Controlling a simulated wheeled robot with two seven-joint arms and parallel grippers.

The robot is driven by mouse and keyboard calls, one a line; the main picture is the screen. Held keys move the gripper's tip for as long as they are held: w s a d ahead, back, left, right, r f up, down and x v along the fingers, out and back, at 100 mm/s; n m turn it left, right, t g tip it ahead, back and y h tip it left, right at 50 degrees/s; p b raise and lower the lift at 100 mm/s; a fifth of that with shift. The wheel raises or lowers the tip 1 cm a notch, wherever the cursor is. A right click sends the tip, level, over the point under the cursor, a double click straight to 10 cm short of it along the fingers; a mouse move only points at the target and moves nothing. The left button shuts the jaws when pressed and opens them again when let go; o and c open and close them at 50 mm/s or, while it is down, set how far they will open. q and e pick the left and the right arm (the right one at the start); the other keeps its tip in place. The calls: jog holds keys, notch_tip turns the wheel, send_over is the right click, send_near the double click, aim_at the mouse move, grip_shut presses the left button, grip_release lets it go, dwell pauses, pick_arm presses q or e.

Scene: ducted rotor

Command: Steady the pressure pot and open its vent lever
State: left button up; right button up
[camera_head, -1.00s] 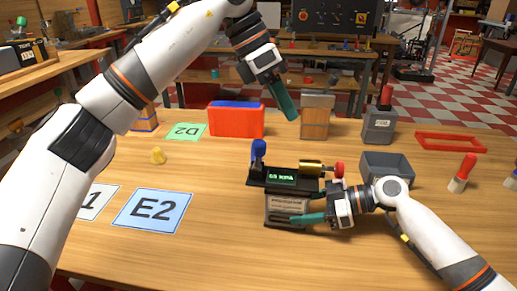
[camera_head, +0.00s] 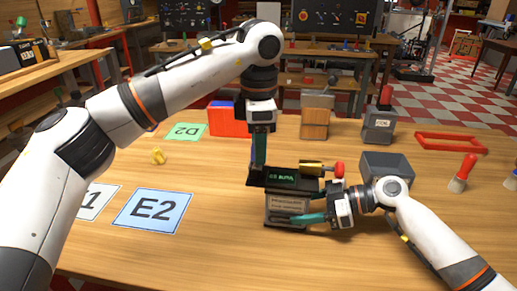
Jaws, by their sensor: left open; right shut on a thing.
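The pressure pot (camera_head: 288,207) is a dark box with a pale label on its front, a green-lit display (camera_head: 282,179) and a brass cylinder (camera_head: 300,168) with a red knob (camera_head: 339,169) at its right. It stands upright on the table. My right gripper (camera_head: 302,218) is shut on the lower right side of the pot, its teal fingers across the front. My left gripper (camera_head: 259,150) points straight down over the pot's left end, open.
A grey bin (camera_head: 387,166) stands close behind my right wrist. A red box (camera_head: 226,119), a wooden block (camera_head: 315,122), a grey box (camera_head: 378,127) and a red frame (camera_head: 450,142) lie further back. The blue E2 card (camera_head: 152,211) lies left of the pot, with clear table between.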

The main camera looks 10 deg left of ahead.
pick_arm(q)
jog(key=shift+f, duration=0.8)
jog(key=shift+c, duration=0.6)
grip_shut()
jog(key=shift+a+h, duration=0.15)
jog(key=shift+h, duration=0.15)
jog(key=h, duration=0.1)
jog(key=a+h, duration=0.1)
jog(key=h, duration=0.1)
jog(key=shift+a+f, duration=0.15)
jog(key=shift+a, duration=0.15)
jog(key=shift+w+a+f+h, duration=0.15)
jog(key=shift+a+h, duration=0.15)
jog(key=shift+h, duration=0.5)
jog(key=shift+s+a+f+h, duration=0.1)
jog(key=shift+a+h, duration=0.15)
jog(key=shift+h, duration=0.55)
jog(key=shift+w+a+f+h, duration=0.15)
jog(key=shift+a+h, duration=0.15)
jog(key=shift+h, duration=0.5)
jog(key=shift+s, duration=0.1)
